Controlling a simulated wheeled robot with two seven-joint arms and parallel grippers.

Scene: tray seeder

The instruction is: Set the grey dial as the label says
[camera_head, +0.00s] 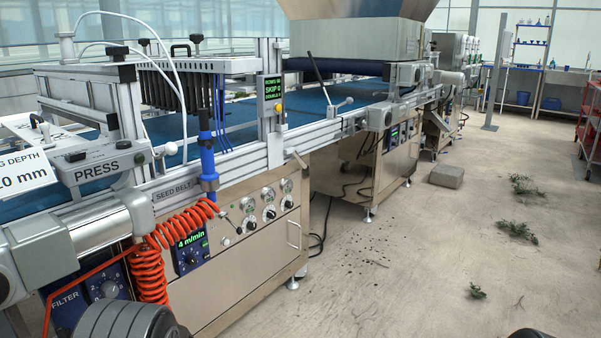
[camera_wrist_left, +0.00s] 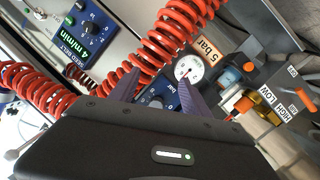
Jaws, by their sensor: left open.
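A grey-blue round knob (camera_wrist_left: 229,77) is right of the gauge, near an orange part. A blue panel with a dial (camera_wrist_left: 155,98) shows between and behind my fingers, partly hidden. I cannot tell for sure which is the grey dial. My left gripper (camera_wrist_left: 158,76) is open and empty, its fingers pointing toward the gauge and blue panel. In the head view a dial on the FILTER panel (camera_head: 105,288) is at lower left.
An orange coiled hose (camera_head: 150,268) hangs beside the panels and crosses the wrist view (camera_wrist_left: 120,62). The 4 m/min display (camera_head: 190,243) sits right of it. HIGH and LOW tags (camera_wrist_left: 267,96) are at the wrist view's right.

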